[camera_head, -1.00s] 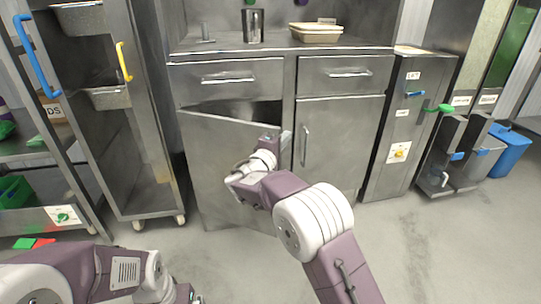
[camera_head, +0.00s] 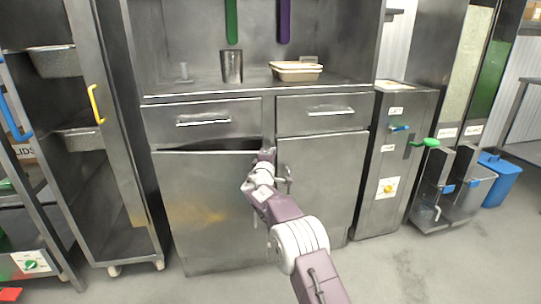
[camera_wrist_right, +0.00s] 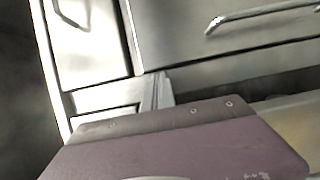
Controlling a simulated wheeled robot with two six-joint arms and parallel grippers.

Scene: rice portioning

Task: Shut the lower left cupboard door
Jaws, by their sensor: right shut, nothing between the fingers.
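The lower left cupboard door (camera_head: 205,210) is a grey steel panel under the left drawer. It stands slightly ajar, with a dark gap along its top edge. My right gripper (camera_head: 266,156) is at the door's upper right, near the post between the two doors. It is shut and empty. Whether its fingers touch the door is too small to tell. In the right wrist view the shut fingers (camera_wrist_right: 160,92) point toward the cabinet frame below a drawer, with a dark gap to their right. My left gripper is out of view.
The closed right cupboard door (camera_head: 325,185) with its handle is beside my gripper. The left drawer (camera_head: 205,123) and right drawer (camera_head: 318,114) are closed above. A steel rack (camera_head: 115,150) stands left. A metal cup (camera_head: 231,66) and a food container (camera_head: 296,71) are on the counter.

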